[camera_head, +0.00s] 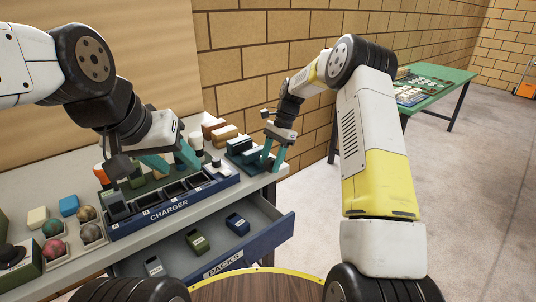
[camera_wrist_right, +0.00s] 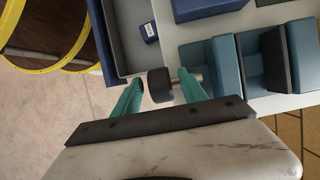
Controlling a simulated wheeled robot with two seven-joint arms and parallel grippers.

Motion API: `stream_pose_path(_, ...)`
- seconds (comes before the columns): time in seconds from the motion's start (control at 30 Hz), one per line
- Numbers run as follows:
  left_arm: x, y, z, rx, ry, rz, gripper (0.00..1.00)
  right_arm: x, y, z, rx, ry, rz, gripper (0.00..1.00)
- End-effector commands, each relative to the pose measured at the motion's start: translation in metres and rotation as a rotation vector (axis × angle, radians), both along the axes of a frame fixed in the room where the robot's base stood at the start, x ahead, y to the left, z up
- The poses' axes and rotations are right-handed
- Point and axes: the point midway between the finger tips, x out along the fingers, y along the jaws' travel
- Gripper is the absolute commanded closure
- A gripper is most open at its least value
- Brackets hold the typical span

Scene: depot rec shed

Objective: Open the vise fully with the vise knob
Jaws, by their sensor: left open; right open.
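The vise (camera_wrist_right: 205,58) is a blue-grey block form with dark jaw pads at the bench edge. It also shows in the head view (camera_head: 238,146), partly behind my right gripper. Its jaws look apart, with a gap between them. The black round vise knob (camera_wrist_right: 160,86) sits on a short metal shaft out from the vise. My right gripper (camera_wrist_right: 160,79) is open, with its teal fingers on either side of the knob; contact is not clear. It also shows in the head view (camera_head: 273,160). My left gripper (camera_head: 172,160) is open above the charger.
The blue charger rack (camera_head: 168,213) with several slots stands at the bench front. An open drawer (camera_head: 285,232) holding several battery packs juts out below it. Balls in a tray (camera_head: 72,246) are at left. A round wooden stool top (camera_head: 255,286) is in front. A green table (camera_head: 437,75) stands far right.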

Motion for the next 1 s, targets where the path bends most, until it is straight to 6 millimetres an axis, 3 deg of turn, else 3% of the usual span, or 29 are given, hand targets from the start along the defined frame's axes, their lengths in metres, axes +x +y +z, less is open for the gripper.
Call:
stream_pose_path(0.03,0.0000,0.0000,0.0000,0.000,0.000,0.000,0.51,0.0001,0.0000,0.0002,0.000,0.000,0.000,0.50)
stream_pose_path(0.3,0.0000,0.0000,0.0000,0.000,0.000,0.000,0.51,0.0002,0.0000,0.0005,0.000,0.000,0.001,1.00)
stream_pose_path(0.67,0.0000,0.0000,0.0000,0.000,0.000,0.000,0.51,-0.0006,0.0020,0.0021,-0.041,-0.032,0.002,1.00)
stream_pose_path(1.0,0.0000,0.0000,0.0000,0.000,0.000,0.000,0.51,-0.0039,0.0071,0.0017,-0.224,-0.166,0.007,1.00)
